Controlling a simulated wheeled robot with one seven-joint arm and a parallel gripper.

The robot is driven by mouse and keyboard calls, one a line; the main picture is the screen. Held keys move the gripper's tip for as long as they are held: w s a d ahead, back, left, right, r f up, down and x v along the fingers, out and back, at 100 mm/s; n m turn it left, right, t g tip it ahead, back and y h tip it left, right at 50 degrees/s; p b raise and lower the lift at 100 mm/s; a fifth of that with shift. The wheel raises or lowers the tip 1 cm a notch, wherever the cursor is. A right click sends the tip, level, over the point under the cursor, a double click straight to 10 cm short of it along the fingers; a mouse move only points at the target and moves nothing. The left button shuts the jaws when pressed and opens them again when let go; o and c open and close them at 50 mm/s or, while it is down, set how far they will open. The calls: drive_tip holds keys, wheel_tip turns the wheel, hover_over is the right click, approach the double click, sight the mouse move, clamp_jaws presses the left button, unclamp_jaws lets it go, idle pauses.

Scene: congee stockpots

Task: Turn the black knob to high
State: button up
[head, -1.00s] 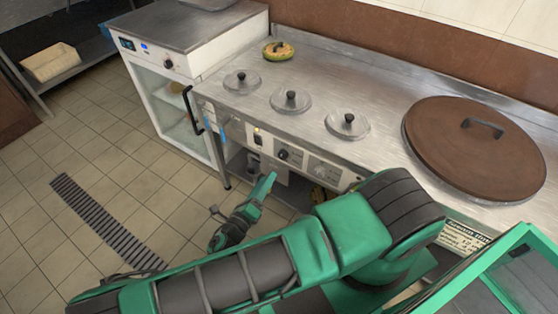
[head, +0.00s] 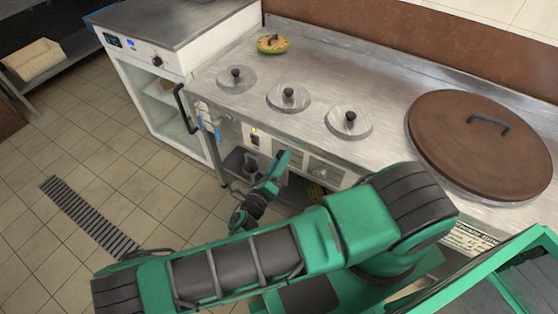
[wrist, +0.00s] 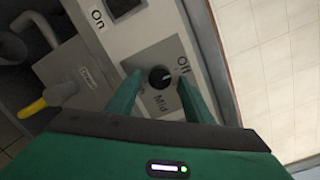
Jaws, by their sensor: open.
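The black knob (wrist: 160,77) sits on a light plate on the stove's front panel, with the labels "Off" and "Mid" readable beside it in the wrist view. No "High" label can be read. A pale mark shows on the knob, but its exact setting is hard to tell. My gripper (wrist: 159,80) is open, with one green finger on each side of the knob; I cannot tell whether they touch it. In the head view my gripper (head: 283,157) is at the front panel and hides the knob.
A switch marked "On" (wrist: 122,8) is beside the knob plate. A pipe with a yellow handle (wrist: 32,108) is at the left of the wrist view. Small lidded pots (head: 288,96) and a big brown lid (head: 480,145) are on the steel counter above.

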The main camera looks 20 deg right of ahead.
drive_tip(key=shift+a+f, duration=0.1)
drive_tip(key=shift+a, duration=0.05)
drive_tip(key=shift+a, duration=0.1)
drive_tip(key=c, duration=1)
drive_tip(key=shift+f, duration=0.1)
drive_tip(key=shift+c, duration=0.2)
drive_tip(key=shift+s+a, duration=0.1)
